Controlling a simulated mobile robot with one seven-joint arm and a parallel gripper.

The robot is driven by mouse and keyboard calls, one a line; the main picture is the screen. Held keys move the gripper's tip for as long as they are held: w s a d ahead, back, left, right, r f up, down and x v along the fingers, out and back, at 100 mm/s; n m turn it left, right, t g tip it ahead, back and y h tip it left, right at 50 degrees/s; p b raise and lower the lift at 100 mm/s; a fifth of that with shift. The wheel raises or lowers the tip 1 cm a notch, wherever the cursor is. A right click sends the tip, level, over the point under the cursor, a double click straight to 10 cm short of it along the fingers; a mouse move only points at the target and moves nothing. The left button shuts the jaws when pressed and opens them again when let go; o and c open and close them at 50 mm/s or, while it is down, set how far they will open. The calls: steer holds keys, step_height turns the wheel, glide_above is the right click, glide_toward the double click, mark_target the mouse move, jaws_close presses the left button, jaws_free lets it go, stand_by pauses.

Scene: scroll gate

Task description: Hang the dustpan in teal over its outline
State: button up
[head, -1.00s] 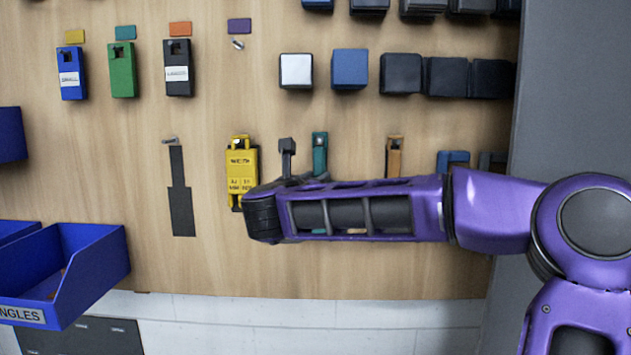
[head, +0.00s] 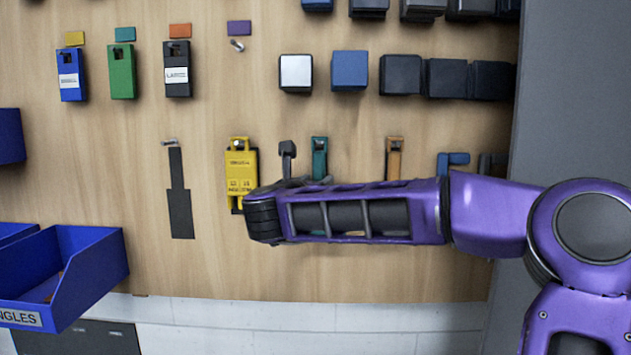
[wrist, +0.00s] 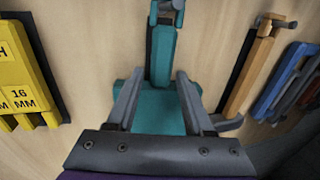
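The teal dustpan (head: 319,158) hangs on the board by its handle; in the head view my arm covers most of it below the top. In the wrist view the teal dustpan (wrist: 160,107) fills the middle, its handle pointing up to a hook. My gripper (wrist: 160,76) is open, with one finger on each side of the dustpan around the lower handle; contact cannot be told. A dark outline (head: 180,205) with a narrow top and wider lower part lies bare on the board at left, under an empty peg (head: 170,142).
A yellow tool (head: 241,172) hangs between the outline and the dustpan. An orange-handled tool (head: 394,157) hangs close to the dustpan's right, also in the wrist view (wrist: 250,68). A blue bin (head: 75,270) juts out at lower left. Bare board surrounds the outline.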

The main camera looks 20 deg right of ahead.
steer(key=shift+o, duration=0.8)
